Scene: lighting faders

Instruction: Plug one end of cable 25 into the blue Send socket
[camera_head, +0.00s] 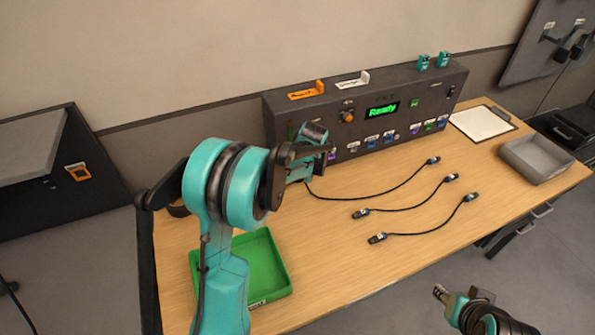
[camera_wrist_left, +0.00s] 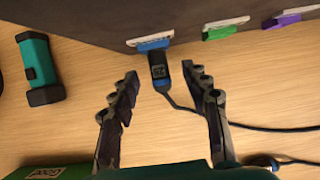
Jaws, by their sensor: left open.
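In the left wrist view a dark plug (camera_wrist_left: 158,72) with a small label stands with its end at a blue socket (camera_wrist_left: 153,44) on the dark console. I cannot read the labels clearly. A black cable leaves the plug and runs right. My left gripper (camera_wrist_left: 166,88) is open, its fingers on either side of the plug and apart from it. In the head view my left gripper (camera_head: 328,152) is at the console's left front and hides that plug and socket. My right gripper (camera_head: 440,291) is low at the right, away from the table's cables; its opening is unclear.
The console (camera_head: 285,105) has a green "Ready" display (camera_head: 383,110) and several coloured sockets. Two more cables (camera_head: 410,207) (camera_head: 430,233) lie on the table. A green tray (camera_head: 282,268) is at the front left, a grey tray (camera_head: 535,158) at the right. A teal cylinder (camera_wrist_left: 38,68) lies left.

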